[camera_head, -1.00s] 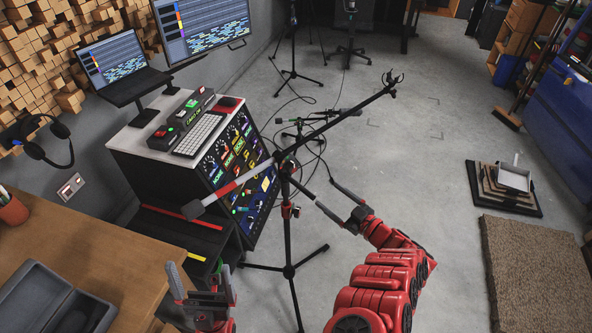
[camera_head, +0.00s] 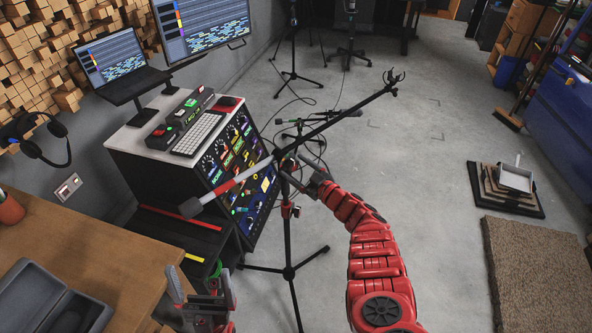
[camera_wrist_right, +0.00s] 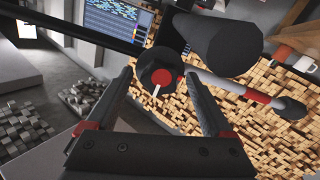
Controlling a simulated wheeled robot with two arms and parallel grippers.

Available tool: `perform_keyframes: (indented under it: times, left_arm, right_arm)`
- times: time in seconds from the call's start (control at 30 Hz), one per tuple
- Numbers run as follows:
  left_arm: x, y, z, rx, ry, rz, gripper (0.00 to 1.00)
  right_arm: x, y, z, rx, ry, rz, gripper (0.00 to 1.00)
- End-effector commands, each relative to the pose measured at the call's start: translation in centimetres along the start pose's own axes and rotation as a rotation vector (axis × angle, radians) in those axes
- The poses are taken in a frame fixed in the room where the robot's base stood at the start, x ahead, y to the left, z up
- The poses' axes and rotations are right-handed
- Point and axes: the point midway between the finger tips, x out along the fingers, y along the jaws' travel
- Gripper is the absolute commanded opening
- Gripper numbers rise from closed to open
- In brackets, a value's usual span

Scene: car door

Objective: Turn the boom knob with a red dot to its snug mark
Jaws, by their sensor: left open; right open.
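The boom knob (camera_wrist_right: 160,74) is a dark, lobed knob seen nearly face-on in the right wrist view, with a white pointer line and some red on its face. It sits on the boom stand (camera_head: 287,215) where the boom crosses the upright. My right gripper (camera_wrist_right: 160,100) is open, its two fingers on either side below the knob, with space between fingers and knob. In the head view my right gripper (camera_head: 305,172) is at the stand's joint, and the knob is hidden there. My left gripper (camera_head: 198,290) is open and empty at the lower left, by the desk.
The boom arm (camera_head: 345,118) slants up right; its red and white rear end (camera_head: 225,187) reaches left over the equipment rack (camera_head: 170,165). The wooden desk (camera_head: 110,245) is at the lower left. The floor right of the stand is clear up to a brown mat (camera_head: 530,270).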

Motion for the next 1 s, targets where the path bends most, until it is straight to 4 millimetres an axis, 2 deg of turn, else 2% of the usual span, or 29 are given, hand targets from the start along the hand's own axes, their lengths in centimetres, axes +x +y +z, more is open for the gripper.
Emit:
perform_keyframes:
  times: [0.23,0.7,1.0]
  left_arm:
    - [0.01,0.0,0.0,0.0,0.0,0.0,1.0]
    - [0.01,0.0,0.0,0.0,0.0,0.0,1.0]
    - [-0.03,0.0,0.01,0.0,0.0,0.0,1.0]
  right_arm:
    - [0.04,0.0,-0.05,-0.001,0.0,-0.001,0.84]
    - [0.03,0.0,-0.06,-0.001,0.001,-0.001,0.0]
    - [0.0,-0.02,-0.01,-0.047,0.001,-0.001,0.0]
